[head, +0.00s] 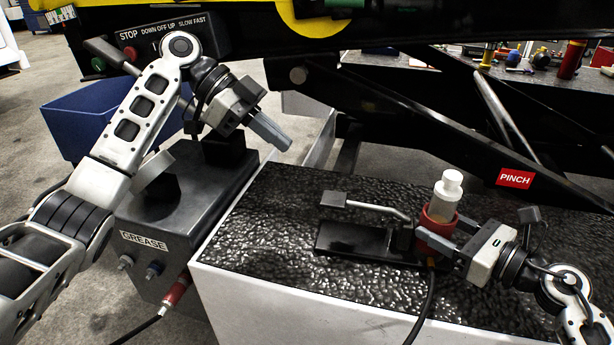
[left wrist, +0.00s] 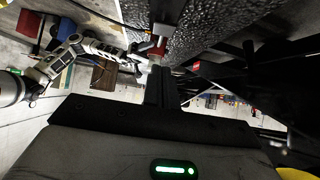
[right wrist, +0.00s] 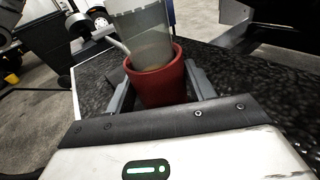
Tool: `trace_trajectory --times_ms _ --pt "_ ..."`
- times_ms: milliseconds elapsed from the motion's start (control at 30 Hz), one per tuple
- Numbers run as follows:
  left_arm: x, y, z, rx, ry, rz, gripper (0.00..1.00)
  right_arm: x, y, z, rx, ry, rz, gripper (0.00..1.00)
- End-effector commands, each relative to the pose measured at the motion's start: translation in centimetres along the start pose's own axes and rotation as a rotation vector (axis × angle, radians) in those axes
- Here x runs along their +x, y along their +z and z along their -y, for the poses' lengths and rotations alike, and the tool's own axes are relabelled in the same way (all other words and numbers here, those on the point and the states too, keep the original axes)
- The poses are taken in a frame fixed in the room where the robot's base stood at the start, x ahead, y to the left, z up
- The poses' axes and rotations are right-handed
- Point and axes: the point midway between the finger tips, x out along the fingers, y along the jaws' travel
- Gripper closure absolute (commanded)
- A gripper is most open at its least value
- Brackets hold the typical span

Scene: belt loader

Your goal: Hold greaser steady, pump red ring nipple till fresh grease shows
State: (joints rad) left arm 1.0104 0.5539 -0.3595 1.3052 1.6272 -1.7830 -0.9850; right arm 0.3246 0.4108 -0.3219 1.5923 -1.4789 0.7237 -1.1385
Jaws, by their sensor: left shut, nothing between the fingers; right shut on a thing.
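The greaser's red body (head: 437,236) with a pale reservoir (head: 447,195) stands upright on a black base (head: 352,240). A lever with a black pad (head: 334,198) extends left from it. My right gripper (head: 446,243) is shut around the red body; the right wrist view shows its fingers on both sides of the red cup (right wrist: 160,85). My left gripper (head: 283,143) is shut and empty, in the air above and left of the lever. No fresh grease is discernible.
The greaser stands on a black textured top (head: 290,220) of a white block. Black beams with a PINCH label (head: 515,178) cross behind. A control box (head: 170,40) and a blue bin (head: 90,115) are at left. A black hose (head: 424,310) hangs over the block's front edge.

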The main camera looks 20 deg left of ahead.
Motion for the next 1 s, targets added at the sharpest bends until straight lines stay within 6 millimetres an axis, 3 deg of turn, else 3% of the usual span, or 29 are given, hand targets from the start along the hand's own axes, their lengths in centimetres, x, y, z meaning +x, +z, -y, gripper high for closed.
trace_trajectory --times_ms 33,167,567,767,1000 --pt "-0.4 -1.3 -0.1 0.005 -0.005 0.037 1.0 0.0 0.0 0.0 -0.001 0.0 0.001 0.61" --pt "-0.9 -2.9 -0.2 -0.007 -0.014 0.097 1.0 0.0 0.0 0.0 -0.001 0.0 0.001 0.61" --pt "-0.7 -3.1 -0.3 -0.013 -0.015 0.108 1.0 0.0 0.0 0.0 -0.001 0.0 0.0 0.61" --pt "1.6 -2.8 -0.3 -0.013 -0.013 0.108 1.0 0.0 0.0 0.0 -0.001 0.0 0.0 0.61" --pt "6.7 -2.3 -0.2 -0.012 -0.011 0.106 1.0 0.0 0.0 0.0 -0.001 0.0 0.0 0.61"
